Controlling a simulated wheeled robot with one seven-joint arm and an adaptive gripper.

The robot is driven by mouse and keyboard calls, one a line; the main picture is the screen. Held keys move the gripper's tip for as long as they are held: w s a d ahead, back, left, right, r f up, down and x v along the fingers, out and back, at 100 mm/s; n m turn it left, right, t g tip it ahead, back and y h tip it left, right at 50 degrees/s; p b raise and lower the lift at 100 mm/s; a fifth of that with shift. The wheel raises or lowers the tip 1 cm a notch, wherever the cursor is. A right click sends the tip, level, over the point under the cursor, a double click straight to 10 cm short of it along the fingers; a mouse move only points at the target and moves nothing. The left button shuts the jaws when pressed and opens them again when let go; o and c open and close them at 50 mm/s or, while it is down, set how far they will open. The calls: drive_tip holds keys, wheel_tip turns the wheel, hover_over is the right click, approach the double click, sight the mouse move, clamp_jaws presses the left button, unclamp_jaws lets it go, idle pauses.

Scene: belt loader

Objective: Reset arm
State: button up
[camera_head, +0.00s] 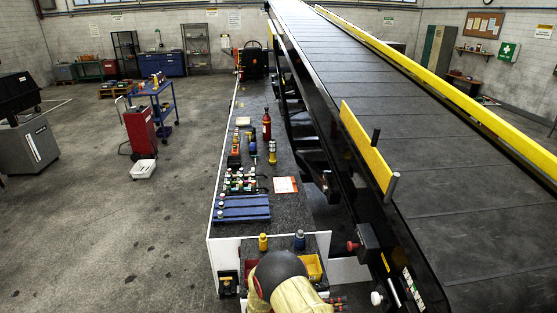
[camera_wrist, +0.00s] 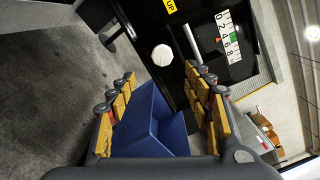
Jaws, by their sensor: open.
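My gripper (camera_wrist: 165,95) shows in the wrist view with its two yellow-padded fingers spread wide apart. It is open, and nothing is seen held between the fingers. A blue box-like thing (camera_wrist: 150,125) lies beyond and between the fingers; I cannot tell how far off it is. In the head view my arm is at the bottom centre, in front of the white-edged bench, and its gripper is hidden there.
The belt loader's conveyor (camera_head: 430,150) with yellow rails fills the right. The long dark bench (camera_head: 285,217) holds a blue rack (camera_head: 242,208), a red bottle (camera_head: 266,125) and several small items. A red cart (camera_head: 140,130) stands left on open floor.

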drive_tip(key=s+a+f+m+g+y, duration=0.1)
drive_tip(key=s+f+m+g+y, duration=0.15)
drive_tip(key=s+m, duration=0.35)
drive_tip(key=s+f+m+g+y, duration=0.1)
drive_tip(key=s+m+g+y, duration=0.15)
drive_tip(key=s+m, duration=0.3)
drive_tip(key=s+a+r+m+t+y+b, duration=0.2)
drive_tip(key=s+a+r+m+y+b, duration=0.1)
drive_tip(key=s+r+m+y+b, duration=0.25)
drive_tip(key=s+a+r+m+t+y+b, duration=0.1)
drive_tip(key=s+a+r+m+y+b, duration=0.25)
drive_tip(key=r+m+y, duration=0.4)
drive_tip(key=s+d+r+m+t+b, duration=0.3)
drive_tip(key=s+r+m+t+b, duration=0.2)
drive_tip(key=r, duration=0.4)
drive_tip(key=shift+s+r+t+b, duration=0.4)
drive_tip(key=shift+s+t+b, duration=0.4)
drive_tip(key=shift+s+t, duration=0.2)
drive_tip(key=shift+c, duration=1)
